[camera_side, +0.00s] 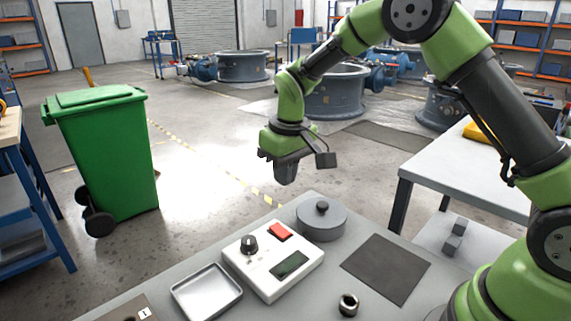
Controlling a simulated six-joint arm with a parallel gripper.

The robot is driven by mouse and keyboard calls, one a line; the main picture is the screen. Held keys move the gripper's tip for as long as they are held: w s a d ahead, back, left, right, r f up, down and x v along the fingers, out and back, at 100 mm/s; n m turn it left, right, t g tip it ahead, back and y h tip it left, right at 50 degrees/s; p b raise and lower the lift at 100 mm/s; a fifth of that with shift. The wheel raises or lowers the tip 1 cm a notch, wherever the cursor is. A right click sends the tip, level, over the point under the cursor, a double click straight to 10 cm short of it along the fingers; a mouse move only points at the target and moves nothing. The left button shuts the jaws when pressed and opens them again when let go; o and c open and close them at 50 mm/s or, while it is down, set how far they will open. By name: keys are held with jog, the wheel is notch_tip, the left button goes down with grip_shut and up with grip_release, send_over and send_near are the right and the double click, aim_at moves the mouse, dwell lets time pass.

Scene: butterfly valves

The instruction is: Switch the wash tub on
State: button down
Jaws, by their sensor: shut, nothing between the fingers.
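A round grey tub with a lid and a dark knob on top (322,219) stands at the back of the grey bench, and it looks like the wash tub. In front of it to the left is a white control box (289,279). The box has a black rotary knob (249,245), a red switch (280,232) and a dark green display (289,264). The lettering is too small to read. My gripper (285,178) hangs pointing down, above and behind the bench, up and left of the tub. It is shut and empty, touching nothing.
An empty metal tray (207,291) lies left of the control box. A dark mat (386,268) lies to the right, with a metal nut-like ring (348,304) in front. A green wheeled bin (105,160) stands on the floor at left, and a white table (470,168) at right.

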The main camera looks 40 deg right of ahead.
aim_at(275, 225)
notch_tip(275, 225, up, 2)
jog(key=shift+s+r, duration=0.1)
dwell(0.4)
jog(key=shift+w, duration=0.65)
jog(key=shift+f, duration=0.25)
jog(key=f, duration=0.4)
jog(key=w+f, duration=0.1)
jog(key=f, duration=0.8)
jog(key=shift+w+f, duration=0.35)
jog(key=shift+f, duration=0.05)
